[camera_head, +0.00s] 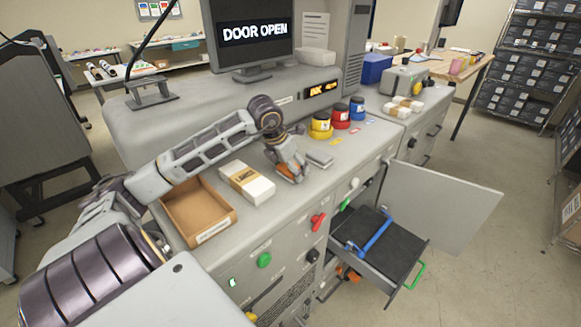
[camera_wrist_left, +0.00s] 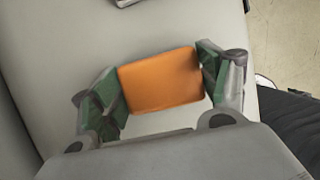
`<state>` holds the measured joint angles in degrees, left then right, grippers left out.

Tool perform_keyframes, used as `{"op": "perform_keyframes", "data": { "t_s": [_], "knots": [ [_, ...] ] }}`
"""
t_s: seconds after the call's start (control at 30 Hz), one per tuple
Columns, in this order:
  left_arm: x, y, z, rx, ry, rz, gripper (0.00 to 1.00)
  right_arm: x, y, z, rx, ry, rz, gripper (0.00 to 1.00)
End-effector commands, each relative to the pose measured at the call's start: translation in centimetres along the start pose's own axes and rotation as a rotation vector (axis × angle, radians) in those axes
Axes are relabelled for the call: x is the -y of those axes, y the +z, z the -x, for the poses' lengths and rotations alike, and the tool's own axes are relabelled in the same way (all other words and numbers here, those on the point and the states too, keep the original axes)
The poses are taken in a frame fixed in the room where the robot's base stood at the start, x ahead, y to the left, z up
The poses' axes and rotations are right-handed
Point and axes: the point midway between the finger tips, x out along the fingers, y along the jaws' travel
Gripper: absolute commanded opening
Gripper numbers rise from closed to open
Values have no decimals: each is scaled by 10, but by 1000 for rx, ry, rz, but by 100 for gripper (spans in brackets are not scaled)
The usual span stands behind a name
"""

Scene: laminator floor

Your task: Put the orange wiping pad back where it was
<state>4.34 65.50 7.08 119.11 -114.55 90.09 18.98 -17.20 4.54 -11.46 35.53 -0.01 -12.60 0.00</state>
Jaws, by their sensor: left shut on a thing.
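My left gripper (camera_wrist_left: 160,83) is shut on the orange wiping pad (camera_wrist_left: 160,80), with one green-lined finger against each end of it in the left wrist view. In the head view my left gripper (camera_head: 292,173) points down at the machine's grey top, and only a sliver of the pad (camera_head: 285,169) shows between the fingers. I cannot tell whether the pad touches the surface. My right gripper is not in view.
A brown open tray (camera_head: 170,212) and a white labelled pack (camera_head: 247,183) lie left of the gripper. Yellow (camera_head: 320,127), red (camera_head: 341,117) and blue (camera_head: 357,108) ink pots stand behind it. A door (camera_head: 445,205) and a drawer (camera_head: 372,282) with a blue-handled tool stand open at right.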

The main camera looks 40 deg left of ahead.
Motion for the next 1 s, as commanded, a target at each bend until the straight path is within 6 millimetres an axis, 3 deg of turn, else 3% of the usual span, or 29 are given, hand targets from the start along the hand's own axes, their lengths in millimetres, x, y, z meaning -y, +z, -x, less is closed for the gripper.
{"op": "perform_keyframes", "data": {
  "t_s": [0.4,0.43,0.6,1.0],
  "knots": [
    [0,-1,-3,0,0,0,53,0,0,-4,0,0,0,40],
    [0,-1,-3,-1,0,0,76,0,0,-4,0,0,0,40],
    [0,-1,-2,-1,0,0,97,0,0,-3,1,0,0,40],
    [0,-1,-2,-1,0,0,97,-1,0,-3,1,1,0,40]
  ]
}}
